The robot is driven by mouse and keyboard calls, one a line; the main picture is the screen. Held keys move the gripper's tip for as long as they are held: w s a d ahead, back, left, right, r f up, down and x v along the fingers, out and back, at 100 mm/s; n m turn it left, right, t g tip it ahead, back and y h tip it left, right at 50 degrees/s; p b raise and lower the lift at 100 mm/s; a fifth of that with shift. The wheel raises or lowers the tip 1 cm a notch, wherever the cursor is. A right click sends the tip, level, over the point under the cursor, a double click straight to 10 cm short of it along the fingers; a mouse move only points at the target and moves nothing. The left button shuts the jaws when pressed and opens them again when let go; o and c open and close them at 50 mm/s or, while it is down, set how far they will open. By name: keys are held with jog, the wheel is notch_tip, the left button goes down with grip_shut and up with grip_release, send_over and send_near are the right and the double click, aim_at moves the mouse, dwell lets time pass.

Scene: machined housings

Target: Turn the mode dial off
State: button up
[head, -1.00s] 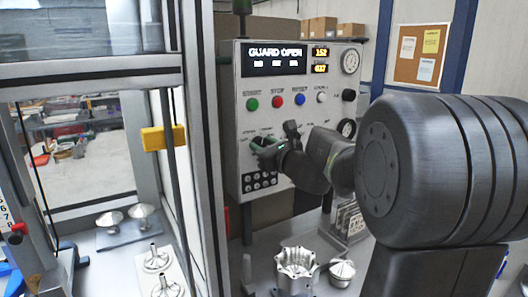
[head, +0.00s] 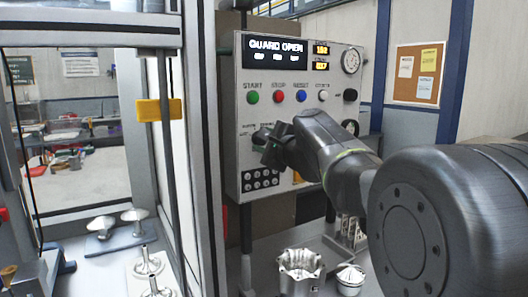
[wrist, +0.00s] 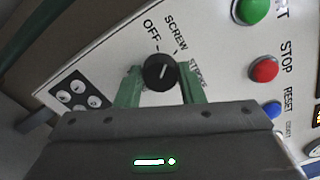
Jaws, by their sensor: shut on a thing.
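The mode dial (wrist: 160,72) is a round black knob on the pale control panel, seen in the wrist view. Its white pointer line leans up and to the right, roughly toward the SCREW mark. OFF is printed to the left of SCREW, and STROKE is to the right. My gripper (wrist: 160,78) is shut on the dial, with one green finger on each side of it. In the head view my gripper (head: 268,147) is against the panel's left part and hides the dial there.
A machine frame with a yellow block (head: 159,110) stands left. Metal housings (head: 300,268) sit on the bench below.

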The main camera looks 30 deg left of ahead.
jog(key=n+b, duration=0.4)
jog(key=n, duration=0.1)
jog(key=shift+f, duration=0.2)
jog(key=shift+r, duration=0.1)
dwell(0.5)
jog(key=o, duration=1)
jog(key=b+v, duration=0.2)
jog(key=v, duration=1.2)
jog(key=shift+a, duration=0.1)
jog(key=shift+a, duration=0.1)
